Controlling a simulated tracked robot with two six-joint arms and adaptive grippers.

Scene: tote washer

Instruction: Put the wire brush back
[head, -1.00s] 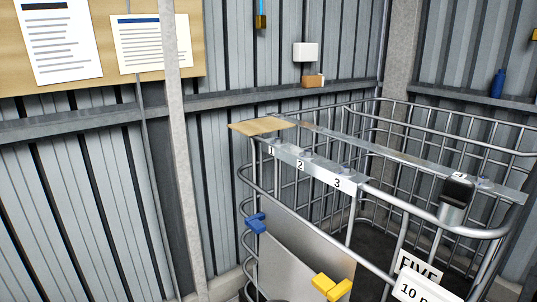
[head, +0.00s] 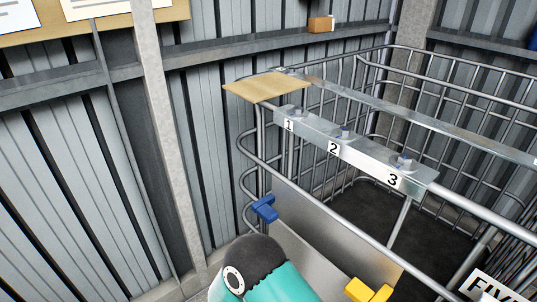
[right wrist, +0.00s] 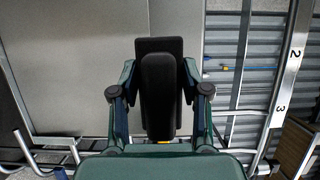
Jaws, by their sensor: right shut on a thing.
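In the right wrist view, my right gripper (right wrist: 160,85) is shut on a long, dark block-shaped thing, which I take to be the wire brush (right wrist: 160,95); no bristles show. A metal rail (head: 350,153) numbered 1, 2, 3 runs along the wire cage top in the head view, with a small round fitting by each number. The rail also shows at the right of the right wrist view (right wrist: 287,70), apart from the gripper. A teal and black part of my arm shows at the bottom of the head view. My left gripper is not in view.
A tan board (head: 265,87) lies on the cage corner beside number 1. A blue hook (head: 264,208) and a yellow hook (head: 368,291) sit at the cage's near side. A grey post (head: 165,130) stands at the left. A sign (head: 492,287) is at the lower right.

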